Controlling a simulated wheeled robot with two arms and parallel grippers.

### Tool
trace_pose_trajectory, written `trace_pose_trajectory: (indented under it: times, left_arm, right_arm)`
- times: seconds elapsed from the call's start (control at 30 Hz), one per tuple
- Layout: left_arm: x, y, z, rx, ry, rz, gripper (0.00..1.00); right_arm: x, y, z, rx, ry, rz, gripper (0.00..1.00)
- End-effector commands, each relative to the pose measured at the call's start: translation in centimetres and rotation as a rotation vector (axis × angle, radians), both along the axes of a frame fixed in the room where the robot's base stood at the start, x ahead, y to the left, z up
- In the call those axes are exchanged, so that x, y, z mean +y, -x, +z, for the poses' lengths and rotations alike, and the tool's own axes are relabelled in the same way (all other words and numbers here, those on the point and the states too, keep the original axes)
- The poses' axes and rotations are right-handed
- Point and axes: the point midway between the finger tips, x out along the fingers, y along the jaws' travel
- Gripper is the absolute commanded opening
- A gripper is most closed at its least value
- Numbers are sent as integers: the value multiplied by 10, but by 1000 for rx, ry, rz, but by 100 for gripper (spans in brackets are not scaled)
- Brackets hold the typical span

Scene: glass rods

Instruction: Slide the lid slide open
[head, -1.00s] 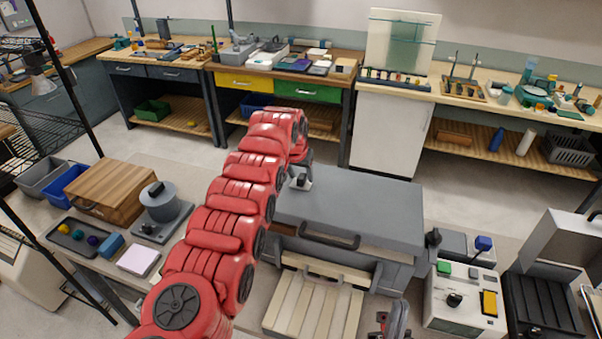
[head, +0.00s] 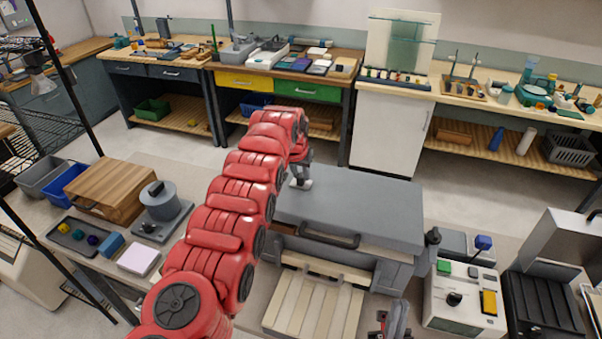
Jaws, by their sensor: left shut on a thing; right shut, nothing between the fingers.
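A large grey box with a flat grey lid (head: 360,208) stands in the middle of the head view, with a dark bar handle (head: 330,239) on its front. My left arm reaches over the box from the lower left. My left gripper (head: 301,178) is at the back left of the lid, shut on a small pale piece (head: 300,184) there, probably the lid slide. The arm and fingers hide part of that piece and the lid's left side. My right gripper (head: 396,322) shows only in part at the bottom edge, shut and empty, in front of the box.
A slatted wooden panel with a handle (head: 312,305) lies in front of the box. A white control unit (head: 463,300) and a black open case (head: 545,300) stand at right. A wooden box (head: 110,190) and a grey round device (head: 162,205) are at left.

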Motion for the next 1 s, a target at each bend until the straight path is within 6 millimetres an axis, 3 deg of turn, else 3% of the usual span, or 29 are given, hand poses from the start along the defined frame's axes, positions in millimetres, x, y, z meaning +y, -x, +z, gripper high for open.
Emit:
trace_pose_trajectory:
  times: [0.83,1.0]
  left_arm:
    - [0,0,0,-1,0,0,0]
    - [-17,3,-6,-5,1,-5,0]
  right_arm:
    - [0,0,0,0,0,0,0]
    - [0,0,-20,0,0,0,0]
